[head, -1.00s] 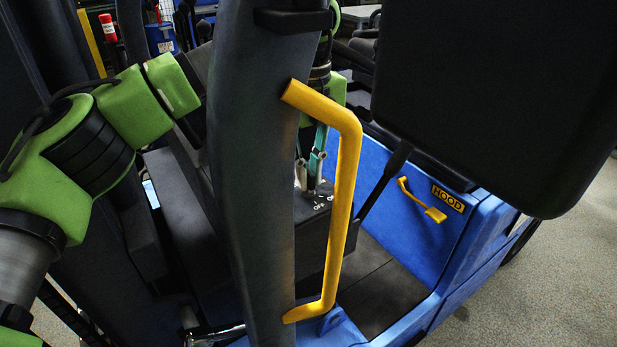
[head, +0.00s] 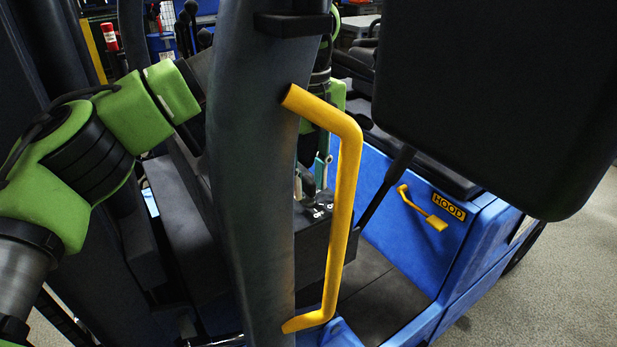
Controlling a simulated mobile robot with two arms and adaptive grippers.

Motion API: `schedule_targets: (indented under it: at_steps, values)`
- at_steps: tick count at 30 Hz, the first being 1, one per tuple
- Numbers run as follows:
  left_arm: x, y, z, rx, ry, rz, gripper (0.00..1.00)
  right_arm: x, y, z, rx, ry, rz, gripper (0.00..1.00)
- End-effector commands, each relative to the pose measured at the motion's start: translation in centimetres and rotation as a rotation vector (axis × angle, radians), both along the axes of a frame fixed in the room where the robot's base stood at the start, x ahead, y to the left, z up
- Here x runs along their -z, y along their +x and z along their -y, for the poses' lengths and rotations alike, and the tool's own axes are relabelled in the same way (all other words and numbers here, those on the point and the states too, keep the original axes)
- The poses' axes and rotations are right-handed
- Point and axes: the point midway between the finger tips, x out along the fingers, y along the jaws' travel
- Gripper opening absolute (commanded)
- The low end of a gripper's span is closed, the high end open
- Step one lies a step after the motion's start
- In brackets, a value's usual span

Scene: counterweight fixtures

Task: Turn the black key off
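The black key itself cannot be made out. The dark panel (head: 313,238) with white key-switch lettering on its top shows between a dark post and a yellow grab handle. My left arm comes in from the left and passes behind the post. My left gripper (head: 318,178) points down just above the lettered top of the panel, close to the switch. The post and handle cover parts of it, so its finger opening and any contact with the key are hidden. My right gripper is not in view.
The dark post (head: 255,170) and yellow grab handle (head: 347,190) stand in front of the panel. A large black slab (head: 490,100) fills the upper right. The blue truck body (head: 400,225) has a small yellow lever (head: 420,210) beside a HOOD label (head: 448,206).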

Motion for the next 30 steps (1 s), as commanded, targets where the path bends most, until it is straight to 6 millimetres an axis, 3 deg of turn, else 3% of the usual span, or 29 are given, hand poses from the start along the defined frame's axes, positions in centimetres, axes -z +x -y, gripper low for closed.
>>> schedule_targets:
  at_steps: [8,21,30]
  values:
    - [-0.9,0.0,0.1,0.001,0.0,0.0,0.27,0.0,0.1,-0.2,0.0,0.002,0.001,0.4]
    - [-9.7,0.0,0.1,-0.001,0.0,0.001,0.27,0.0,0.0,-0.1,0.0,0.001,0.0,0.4]
    - [-12.0,0.0,0.0,0.001,0.0,0.0,0.27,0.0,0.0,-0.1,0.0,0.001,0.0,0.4]
